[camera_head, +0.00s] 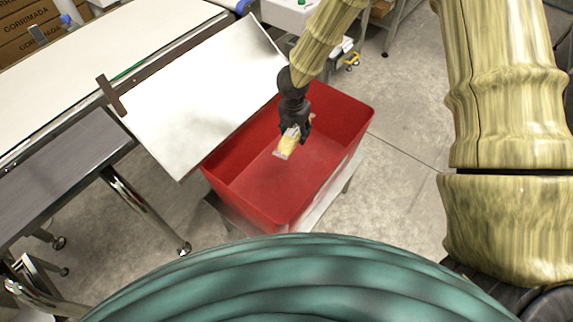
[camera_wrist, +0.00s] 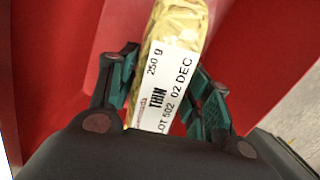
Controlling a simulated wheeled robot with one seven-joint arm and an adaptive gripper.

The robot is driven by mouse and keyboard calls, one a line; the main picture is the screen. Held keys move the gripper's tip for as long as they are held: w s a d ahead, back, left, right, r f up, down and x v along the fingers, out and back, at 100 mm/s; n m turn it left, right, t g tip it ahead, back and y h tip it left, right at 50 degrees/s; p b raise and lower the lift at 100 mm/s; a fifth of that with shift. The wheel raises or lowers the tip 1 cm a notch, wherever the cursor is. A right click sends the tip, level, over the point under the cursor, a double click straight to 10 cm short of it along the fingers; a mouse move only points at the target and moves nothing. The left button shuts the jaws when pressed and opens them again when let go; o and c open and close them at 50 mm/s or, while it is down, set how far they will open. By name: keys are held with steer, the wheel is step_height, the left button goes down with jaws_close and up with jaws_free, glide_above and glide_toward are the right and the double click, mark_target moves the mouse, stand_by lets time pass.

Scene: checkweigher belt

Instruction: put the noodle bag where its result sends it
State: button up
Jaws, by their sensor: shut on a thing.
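The noodle bag (camera_head: 288,144) is small and yellow with a white label. My gripper (camera_head: 298,128) is shut on it and holds it over the red bin (camera_head: 227,178), within its rim as seen from the head camera. In the wrist view the bag (camera_wrist: 182,28) sits between the two dark green fingers (camera_wrist: 166,88). Its label reads "250 g", "THIN", "LOT 502" and "02 DEC". Red bin walls (camera_wrist: 55,60) fill most of the wrist view. No other item shows in the visible part of the bin. How high the bag is above the bin floor is hard to tell.
A pale sloping plate (camera_head: 200,90) borders the bin on the left. Beyond it lie a white belt (camera_head: 90,50) and a grey table (camera_head: 60,150) on metal legs. Cardboard boxes (camera_head: 40,30) stand at the back left. Open floor (camera_head: 400,195) lies right of the bin.

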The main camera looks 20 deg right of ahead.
steer(key=o, duration=1.4)
steer(key=shift+r, duration=0.1)
steer(key=r, duration=0.8)
steer(key=s+a+r, duration=0.1)
steer(key=r, duration=0.2)
steer(key=shift+r, duration=0.4)
